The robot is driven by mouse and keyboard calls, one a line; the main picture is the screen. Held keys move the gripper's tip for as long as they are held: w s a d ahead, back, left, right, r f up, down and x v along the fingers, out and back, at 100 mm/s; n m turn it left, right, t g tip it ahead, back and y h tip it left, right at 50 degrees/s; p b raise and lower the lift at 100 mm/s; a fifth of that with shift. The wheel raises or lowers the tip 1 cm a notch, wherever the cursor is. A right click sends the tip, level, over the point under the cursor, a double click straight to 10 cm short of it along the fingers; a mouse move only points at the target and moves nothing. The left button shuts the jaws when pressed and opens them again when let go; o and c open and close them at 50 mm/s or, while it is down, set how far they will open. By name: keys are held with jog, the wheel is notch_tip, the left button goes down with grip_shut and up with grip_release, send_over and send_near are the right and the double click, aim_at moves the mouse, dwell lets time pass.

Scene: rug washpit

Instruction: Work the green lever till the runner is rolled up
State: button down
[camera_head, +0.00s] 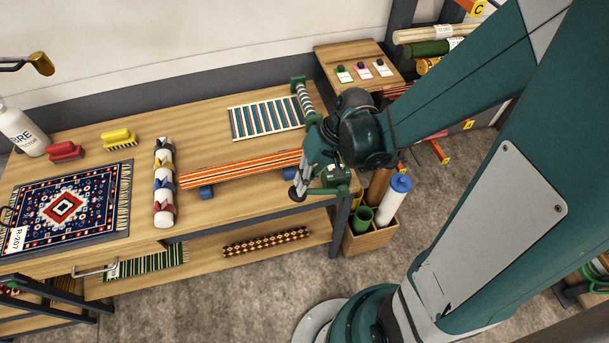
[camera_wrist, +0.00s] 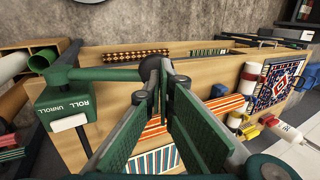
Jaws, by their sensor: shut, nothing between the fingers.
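The green lever (camera_wrist: 105,74) runs sideways from a green box (camera_wrist: 64,108) marked ROLL and UNROLL in the wrist view. Its dark end (camera_wrist: 150,66) is close to my fingertips; I cannot tell whether they touch. My gripper (camera_wrist: 163,78) is shut and empty, its two green pads meeting towards the tips.
A patterned rug (camera_head: 105,190) lies at left, near brushes (camera_head: 118,138) and a white bottle (camera_head: 22,130). A crate (camera_head: 370,238) of rolls stands right of the table. Bare tabletop shows around the runners.

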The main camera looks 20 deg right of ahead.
jog(key=shift+a+f, duration=0.1)
jog(key=shift+f, duration=0.25)
jog(key=shift+a+f, duration=0.15)
jog(key=shift+a, duration=0.05)
dwell(0.4)
